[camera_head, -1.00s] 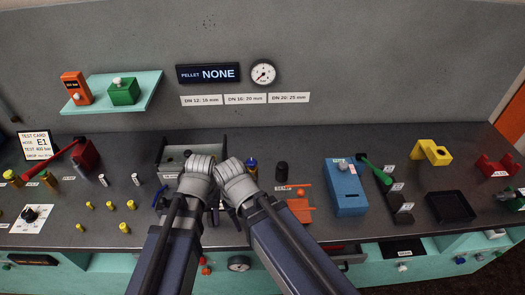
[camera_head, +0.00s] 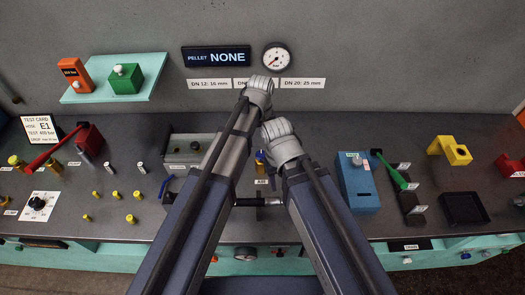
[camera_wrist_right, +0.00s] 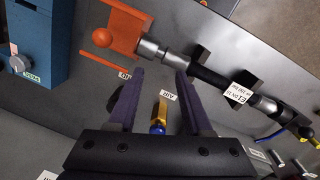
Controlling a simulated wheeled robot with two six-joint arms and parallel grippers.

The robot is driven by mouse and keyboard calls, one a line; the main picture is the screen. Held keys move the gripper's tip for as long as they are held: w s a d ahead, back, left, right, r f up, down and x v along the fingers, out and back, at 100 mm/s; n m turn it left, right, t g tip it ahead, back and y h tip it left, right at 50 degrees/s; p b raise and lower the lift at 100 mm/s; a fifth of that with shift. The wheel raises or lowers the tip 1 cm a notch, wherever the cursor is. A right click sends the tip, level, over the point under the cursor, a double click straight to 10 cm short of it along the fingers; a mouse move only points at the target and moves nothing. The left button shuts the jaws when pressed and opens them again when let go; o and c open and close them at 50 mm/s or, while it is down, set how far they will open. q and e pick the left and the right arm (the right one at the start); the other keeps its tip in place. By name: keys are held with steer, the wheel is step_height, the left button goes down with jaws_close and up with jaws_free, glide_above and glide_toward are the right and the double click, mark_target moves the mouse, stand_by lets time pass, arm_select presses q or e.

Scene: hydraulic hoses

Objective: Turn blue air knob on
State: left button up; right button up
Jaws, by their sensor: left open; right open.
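The blue air knob (camera_wrist_right: 157,128) sits on a brass stem beside an AIR label in the right wrist view. It also shows small in the head view (camera_head: 261,160), just left of my right arm. My right gripper (camera_wrist_right: 160,88) is open in its wrist view, with one dark finger on each side of the knob and stem. I cannot tell whether a finger touches the knob. In the head view the right gripper is mostly hidden by its arm. My left gripper (camera_head: 167,187) is open at the grey box's front left, partly hidden by my left arm.
A grey box (camera_head: 184,168) stands left of the knob. A hose (camera_wrist_right: 215,82) with metal fittings runs from an orange block (camera_wrist_right: 122,32). A blue box (camera_head: 357,185) stands right of my arms. A gauge (camera_head: 276,57) is on the wall.

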mark_target(261, 154)
arm_select(q)
step_height(261, 154, down, 7)
steer(key=b, duration=0.6)
steer(key=shift+f+b, duration=0.1)
steer(key=shift+b, duration=0.25)
arm_select(e)
step_height(261, 154, down, 7)
steer(key=shift+f, duration=0.15)
arm_select(q)
jaws_close()
